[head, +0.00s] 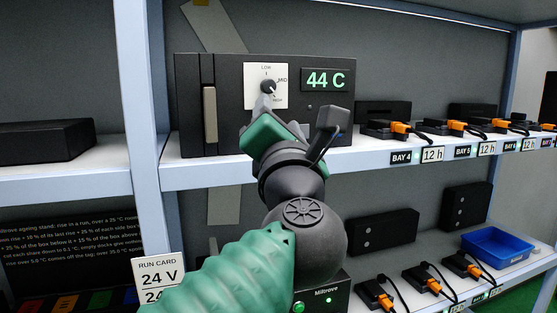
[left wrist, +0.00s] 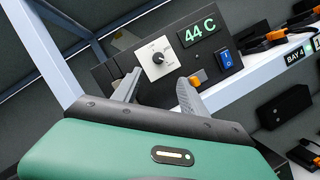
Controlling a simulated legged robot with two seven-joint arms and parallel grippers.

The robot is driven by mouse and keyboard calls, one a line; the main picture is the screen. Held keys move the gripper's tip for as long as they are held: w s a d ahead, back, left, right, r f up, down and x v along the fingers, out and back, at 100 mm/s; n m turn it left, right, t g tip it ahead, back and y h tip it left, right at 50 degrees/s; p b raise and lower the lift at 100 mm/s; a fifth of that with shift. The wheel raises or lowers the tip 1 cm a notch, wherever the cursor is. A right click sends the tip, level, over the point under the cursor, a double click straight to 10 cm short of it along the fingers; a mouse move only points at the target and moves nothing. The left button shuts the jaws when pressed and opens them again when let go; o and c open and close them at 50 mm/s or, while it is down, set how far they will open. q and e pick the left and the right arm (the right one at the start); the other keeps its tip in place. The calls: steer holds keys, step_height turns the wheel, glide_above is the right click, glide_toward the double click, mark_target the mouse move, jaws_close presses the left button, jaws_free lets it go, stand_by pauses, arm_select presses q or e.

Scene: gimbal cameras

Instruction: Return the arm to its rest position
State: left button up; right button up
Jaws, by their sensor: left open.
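My left gripper (head: 299,117) is in front of a dark control box and stands open, with nothing between its fingers. In the left wrist view its two fingers (left wrist: 160,82) are spread, with the dial knob (left wrist: 157,57) showing beyond the gap. In the head view one fingertip overlaps the lower edge of the dial plate, just under the knob (head: 267,86); I cannot tell whether it touches. The box's display (head: 325,80) reads 44 C. My right gripper is in neither view.
The control box (head: 228,120) stands on the upper shelf (head: 205,175), beside an upright post (head: 137,100). A blue rocker switch (left wrist: 226,58) shows on its face. Orange plugs with cables (head: 400,128) line the shelf at right. A blue tray (head: 495,243) sits lower right.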

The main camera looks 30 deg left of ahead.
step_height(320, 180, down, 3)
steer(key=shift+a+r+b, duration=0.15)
steer(key=shift+b, duration=0.5)
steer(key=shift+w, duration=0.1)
